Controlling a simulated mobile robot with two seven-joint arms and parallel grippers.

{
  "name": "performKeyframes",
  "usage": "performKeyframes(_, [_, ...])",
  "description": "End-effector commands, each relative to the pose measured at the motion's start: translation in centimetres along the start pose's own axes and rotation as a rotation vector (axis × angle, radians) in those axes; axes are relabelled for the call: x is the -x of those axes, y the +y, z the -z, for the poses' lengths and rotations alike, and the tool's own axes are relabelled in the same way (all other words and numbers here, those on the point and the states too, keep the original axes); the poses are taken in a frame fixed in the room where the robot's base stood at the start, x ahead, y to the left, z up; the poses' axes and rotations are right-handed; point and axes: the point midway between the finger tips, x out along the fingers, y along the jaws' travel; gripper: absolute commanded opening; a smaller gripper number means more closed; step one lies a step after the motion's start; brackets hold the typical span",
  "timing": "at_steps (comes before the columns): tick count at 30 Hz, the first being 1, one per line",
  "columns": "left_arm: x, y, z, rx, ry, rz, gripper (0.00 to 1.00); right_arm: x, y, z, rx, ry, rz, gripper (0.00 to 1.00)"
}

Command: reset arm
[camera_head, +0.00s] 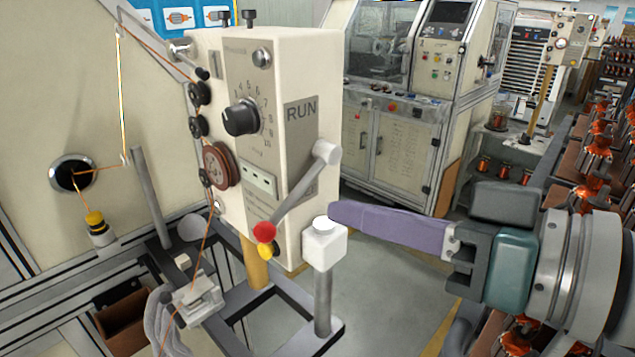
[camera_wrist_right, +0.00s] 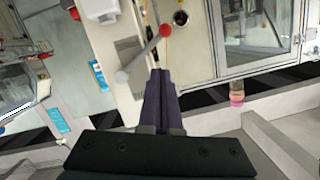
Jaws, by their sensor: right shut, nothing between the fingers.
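My right gripper (camera_head: 334,212) comes in from the right in the head view, its purple fingers shut and empty. Its tips are beside the white button box (camera_head: 324,252) on a grey post; I cannot tell if they touch. In the right wrist view the shut fingers (camera_wrist_right: 160,76) point at the cream winding machine. The machine (camera_head: 308,95) carries a dial (camera_head: 241,117), a RUN label and a grey lever (camera_head: 305,190) with a red ball end (camera_head: 264,232). The lever (camera_wrist_right: 143,55) also shows close to the fingertips in the wrist view. My left gripper is not in view.
Copper wire runs over pulleys (camera_head: 200,93) and a brown wheel (camera_head: 219,165) on the machine's left side. A dark metal frame (camera_head: 320,338) stands below. A large cabinet machine (camera_head: 395,150) is behind. Racks of copper armatures (camera_head: 597,150) line the right. Grey floor lies between.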

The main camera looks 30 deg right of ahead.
Motion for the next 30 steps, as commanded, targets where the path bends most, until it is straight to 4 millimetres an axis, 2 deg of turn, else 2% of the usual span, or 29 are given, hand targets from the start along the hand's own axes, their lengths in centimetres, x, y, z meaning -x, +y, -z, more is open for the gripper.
performKeyframes(3, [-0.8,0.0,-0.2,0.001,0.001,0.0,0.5,2.1,0.1,-0.4,0.0,-0.004,0.0,0.0])
performKeyframes(9, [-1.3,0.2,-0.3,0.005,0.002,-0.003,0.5,4.6,0.1,-0.2,0.0,-0.003,-0.001,0.0])
performKeyframes(15, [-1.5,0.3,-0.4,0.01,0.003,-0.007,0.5,5.6,0.0,-0.1,-0.001,-0.001,0.001,0.0])
performKeyframes(20, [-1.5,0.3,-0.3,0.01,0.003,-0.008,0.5,5.7,0.0,-0.2,0.004,-0.01,-0.003,0.0])
performKeyframes(23, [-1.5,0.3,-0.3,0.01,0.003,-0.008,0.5,5.4,0.1,-1.8,0.029,-0.078,-0.029,0.0])
performKeyframes(27, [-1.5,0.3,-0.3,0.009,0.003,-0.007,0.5,5.3,0.7,-6.4,0.103,-0.299,-0.118,0.0])
performKeyframes(30, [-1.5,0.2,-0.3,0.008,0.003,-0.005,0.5,6.1,1.4,-9.8,0.152,-0.494,-0.2,0.0])
